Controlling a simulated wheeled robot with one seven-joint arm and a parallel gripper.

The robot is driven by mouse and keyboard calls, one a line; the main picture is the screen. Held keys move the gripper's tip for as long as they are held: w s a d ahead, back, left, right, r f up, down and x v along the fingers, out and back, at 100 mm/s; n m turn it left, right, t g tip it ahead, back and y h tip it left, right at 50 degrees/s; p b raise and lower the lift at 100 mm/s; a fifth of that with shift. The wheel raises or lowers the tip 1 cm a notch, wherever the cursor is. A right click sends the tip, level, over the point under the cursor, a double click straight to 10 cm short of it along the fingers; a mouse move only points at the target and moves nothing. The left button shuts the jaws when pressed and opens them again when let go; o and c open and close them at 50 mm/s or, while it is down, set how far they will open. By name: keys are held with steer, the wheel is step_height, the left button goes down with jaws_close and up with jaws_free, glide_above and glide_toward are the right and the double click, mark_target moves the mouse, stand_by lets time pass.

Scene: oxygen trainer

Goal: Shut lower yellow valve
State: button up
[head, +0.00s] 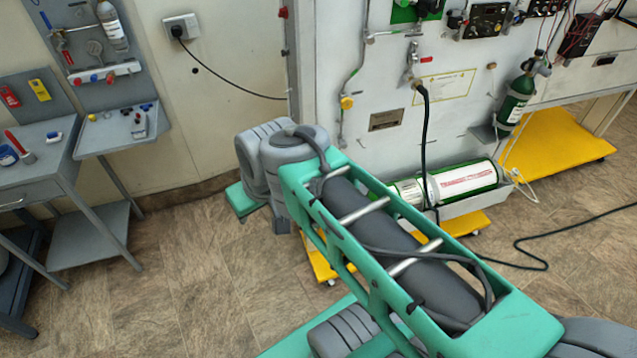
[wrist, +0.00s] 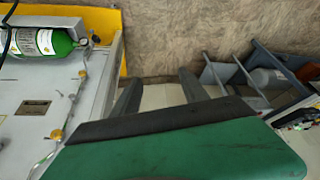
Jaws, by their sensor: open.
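My gripper (wrist: 160,80) shows in the wrist view as two dark, parted fingers with nothing between them. They point over the floor, to the right of the panel, and touch nothing. A yellow valve knob (head: 347,102) sits on a thin pipe at the panel's left side in the head view. It also shows in the wrist view (wrist: 57,135), left of my fingers. My arm hides this lower stretch in the head view.
A green and white cylinder (head: 466,180) lies in a tray low on the panel (head: 385,75). The panel has yellow wheeled bases (head: 553,145). Grey tables (head: 42,155) stand left. A black cable (head: 530,258) lies on the floor at right. Floor between tables and arm is clear.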

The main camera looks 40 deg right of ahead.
steer(key=shift+o, duration=0.4)
steer(key=w+d+f+t+b, duration=0.1)
steer(key=w+d+f+b, duration=0.1)
steer(key=w+f+b, duration=0.2)
steer(key=w+d+f+n+t+b, duration=0.1)
steer(key=w+d+f+b, duration=0.1)
steer(key=w+f+b, duration=0.3)
steer(key=w+d+f+n+t+y+b, duration=0.1)
steer(key=w+d+f+b, duration=0.2)
steer(key=f, duration=0.5)
steer(key=shift+w+f+b, duration=0.4)
steer(key=shift+w+b, duration=0.35)
steer(key=shift+b, duration=0.2)
steer(key=w+d+f+t+b, duration=0.4)
steer(key=w+d+f+b, duration=0.2)
steer(key=d+f+b, duration=0.25)
steer(key=s+d+f+m+t+h+b, duration=0.1)
steer(key=s+d+f+t+h+b, duration=0.15)
steer(key=d+f+b, duration=0.65)
steer(key=s+d+f+m+t+h+b, duration=0.2)
steer(key=d+t+h+b, duration=0.15)
steer(key=d, duration=1.05)
steer(key=x, duration=0.7)
steer(key=shift+w+d+g, duration=0.2)
steer(key=shift+d+g, duration=0.1)
steer(key=shift+d, duration=0.15)
steer(key=shift+r, duration=0.1)
steer(key=shift+c, duration=0.4)
jaws_close()
